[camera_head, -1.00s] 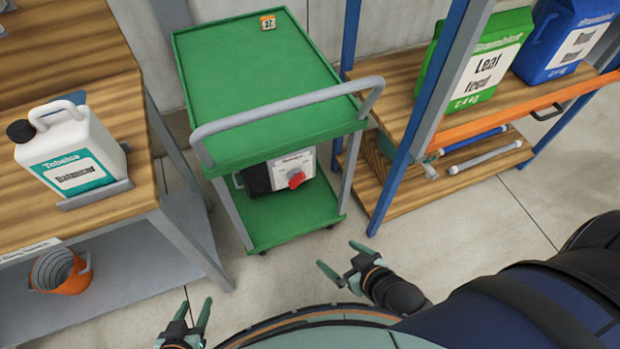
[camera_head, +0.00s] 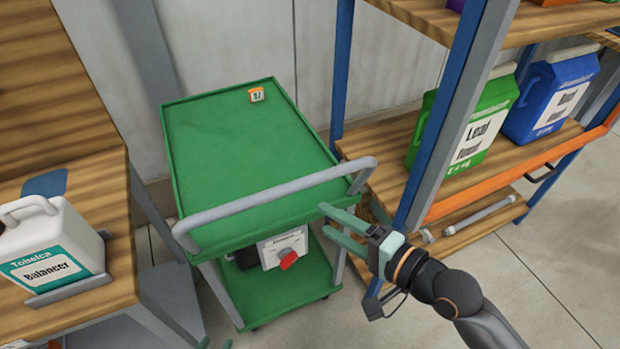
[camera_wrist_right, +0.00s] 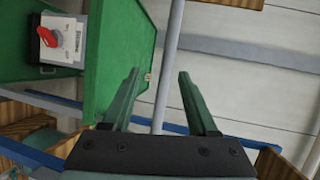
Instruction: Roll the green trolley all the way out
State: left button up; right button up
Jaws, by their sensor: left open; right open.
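The green trolley (camera_head: 245,150) stands between the bench and the rack, its grey handle (camera_head: 275,204) facing me. A box with a red knob (camera_head: 283,250) sits on its lower shelf, and it also shows in the right wrist view (camera_wrist_right: 62,40). My right gripper (camera_head: 323,221) is open near the handle's right end, with its fingers pointing left; I cannot tell whether it touches the trolley. In the right wrist view, a grey bar (camera_wrist_right: 169,55) appears between the open fingers (camera_wrist_right: 160,73). Only a tip of my left gripper (camera_head: 226,344) shows at the bottom edge.
A wooden bench with a white Balancer jug (camera_head: 48,245) stands close on the left. A blue-and-grey rack post (camera_head: 450,120) and shelves with a green jug (camera_head: 470,130) and a blue jug (camera_head: 550,98) stand close on the right. Grey floor is free at lower right.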

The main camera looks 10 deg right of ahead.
aim_at(288, 194)
jog(key=shift+m, duration=0.3)
jog(key=x, duration=0.4)
jog(key=r+x, duration=0.1)
jog(key=x, duration=0.7)
jog(key=shift+a+r, duration=0.3)
grip_shut()
dwell(0.8)
